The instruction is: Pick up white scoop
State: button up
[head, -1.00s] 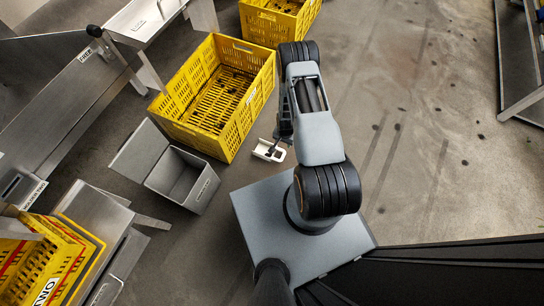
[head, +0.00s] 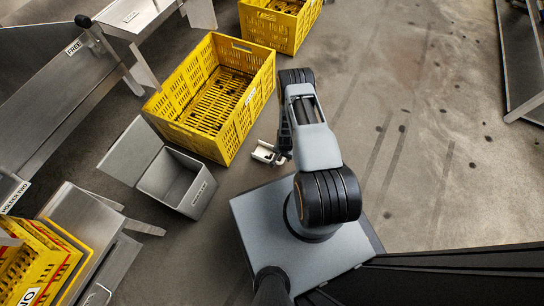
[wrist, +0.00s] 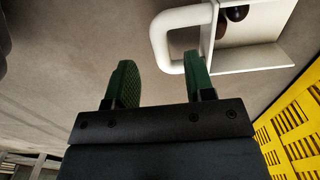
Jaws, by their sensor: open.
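The white scoop (head: 262,153) lies on the floor by the near corner of the yellow crate. In the wrist view its white body (wrist: 250,58) is at the upper right, with dark round items inside, and its looped handle (wrist: 158,42) points left. My gripper (wrist: 158,58) is open with green finger pads. The right finger overlaps the loop; the left finger is outside it. The loop's outer bar appears between the fingertips, but I cannot tell the depth or any contact. In the head view my gripper (head: 285,146) is at the scoop's right end, partly covering it.
A large yellow crate (head: 262,88) with dark items stands just beyond the scoop. A grey open bin (head: 193,197) is to the left, and another yellow crate (head: 252,28) is behind. Metal benches (head: 45,85) line the left.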

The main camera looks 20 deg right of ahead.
aim_at(283, 158)
notch_tip(283, 158, down, 4)
jog(key=b, duration=0.3)
jog(key=shift+f, duration=0.15)
jog(key=shift+c, duration=0.2)
grip_shut()
